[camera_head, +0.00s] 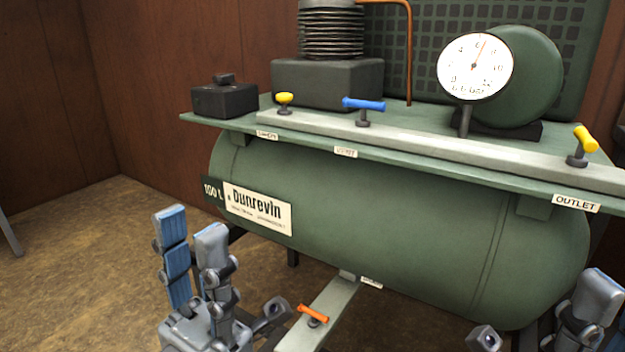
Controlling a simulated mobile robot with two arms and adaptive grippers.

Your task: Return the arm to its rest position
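My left gripper (232,268) stands at the lower left, in front of the tank's left end. Its two long fingers, one showing blue pads, point upward, and a shorter finger is spread to the right. It is open and holds nothing. My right gripper (540,312) shows only partly at the bottom right corner. Its visible fingers are wide apart with nothing between them, and its base is cut off by the frame edge. Most of both arms is out of view.
A green compressor tank (380,220) fills the middle. Its top carries a yellow valve handle (285,99), a blue handle (364,104), a yellow outlet handle (586,139) and a gauge (475,64). An orange handle (313,314) sits low, right of my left gripper. Floor (80,270) is clear at left.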

